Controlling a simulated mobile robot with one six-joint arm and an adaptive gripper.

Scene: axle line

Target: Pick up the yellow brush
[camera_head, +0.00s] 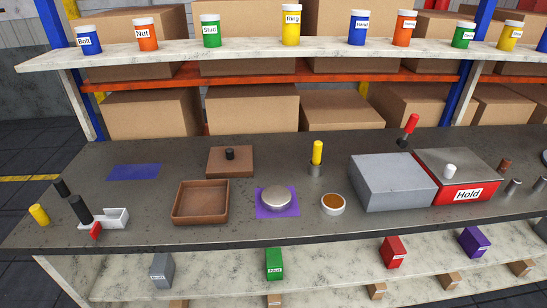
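A yellow-handled tool (317,153), which looks like the yellow brush, stands upright near the middle of the dark worktop (130,215). Its lower end is grey, and I cannot tell whether that is its own end or a small holder. It stands behind the small bowl and to the left of the grey box. My gripper is not in view, and nothing touches the yellow tool.
Around it are a brown-filled bowl (333,204), a grey box (393,181), a red "Hold" box (462,191), a red-handled tool (409,129), a round metal piece on a purple mat (262,210) and a brown tray (201,216). A shelf (250,51) with labelled jars runs above.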

